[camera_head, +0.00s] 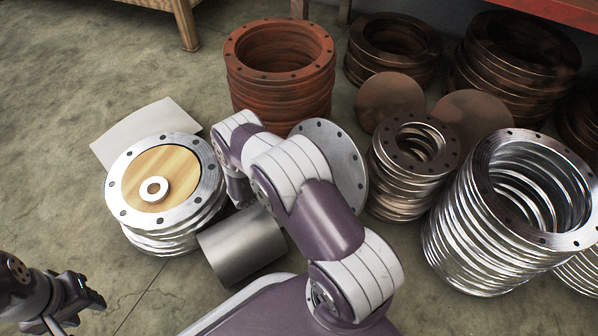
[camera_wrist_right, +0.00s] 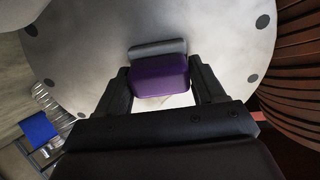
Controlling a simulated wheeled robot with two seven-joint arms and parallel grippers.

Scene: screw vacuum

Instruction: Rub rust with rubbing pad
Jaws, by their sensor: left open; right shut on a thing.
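A purple rubbing pad (camera_wrist_right: 160,78) with a grey strip (camera_wrist_right: 157,48) along its far side is gripped between the fingers of my right gripper (camera_wrist_right: 160,72), which is shut on it. The pad is over the face of a large grey metal disc (camera_wrist_right: 90,45) with dark holes near its rim; I cannot tell whether it touches. In the head view the disc (camera_head: 346,158) stands tilted behind my right arm, and that arm hides the pad and right gripper. I cannot make out a clear rust patch. My left gripper (camera_head: 92,299) is open and empty at the lower left.
A rust-red flange stack (camera_head: 280,95) stands behind the disc. A silver flange stack (camera_head: 165,187) with a wooden top is left, beside a grey cylinder (camera_head: 242,244). More flange stacks (camera_head: 510,215) crowd the right.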

